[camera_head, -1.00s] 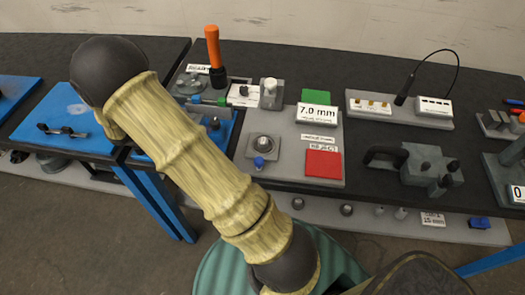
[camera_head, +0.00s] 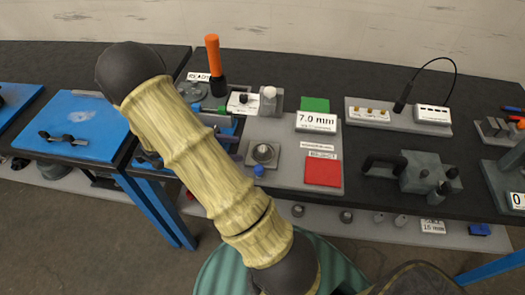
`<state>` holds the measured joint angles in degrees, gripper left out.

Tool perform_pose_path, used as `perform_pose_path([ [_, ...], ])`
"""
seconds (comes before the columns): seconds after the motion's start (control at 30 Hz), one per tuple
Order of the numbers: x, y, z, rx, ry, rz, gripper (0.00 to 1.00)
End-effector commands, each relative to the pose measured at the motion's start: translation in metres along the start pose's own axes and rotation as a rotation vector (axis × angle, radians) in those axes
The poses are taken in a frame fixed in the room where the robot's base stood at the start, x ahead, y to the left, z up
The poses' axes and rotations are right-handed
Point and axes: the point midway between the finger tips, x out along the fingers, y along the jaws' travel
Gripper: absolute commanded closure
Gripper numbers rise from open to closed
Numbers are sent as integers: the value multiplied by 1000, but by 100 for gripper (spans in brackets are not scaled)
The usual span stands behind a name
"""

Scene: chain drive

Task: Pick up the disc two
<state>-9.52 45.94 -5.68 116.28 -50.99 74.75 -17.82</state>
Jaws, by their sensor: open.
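My arm (camera_head: 198,155) crosses the left middle of the view, with pale yellow links and a dark rounded joint at its upper end. My gripper is not visible. I cannot pick out a disc marked two. Several small round grey pieces, such as one (camera_head: 346,216) and another (camera_head: 298,210), sit on the lower shelf (camera_head: 385,233), too small to identify. A grey block with a round top (camera_head: 263,153) sits on the light grey plate (camera_head: 290,178). My arm hides part of the bench behind it.
The plate carries a "7.0 mm" sign (camera_head: 317,121), a green pad (camera_head: 315,104) and a red REJECT pad (camera_head: 323,172). An orange-handled tool (camera_head: 214,58) stands upright behind. A dark grey fixture (camera_head: 425,175) is at right. A blue plate (camera_head: 85,120) lies at left.

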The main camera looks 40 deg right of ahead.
Motion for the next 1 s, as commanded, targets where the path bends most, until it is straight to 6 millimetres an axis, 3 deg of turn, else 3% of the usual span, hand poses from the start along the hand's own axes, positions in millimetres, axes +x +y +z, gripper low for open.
perform_pose_path([
  [0.2, 33, 0, 1, -1, -1, -3, 47],
  [0.63, 39, 1, 0, 0, -1, -2, 47],
  [1.0, 85, 6, -2, 0, -1, -3, 47],
])
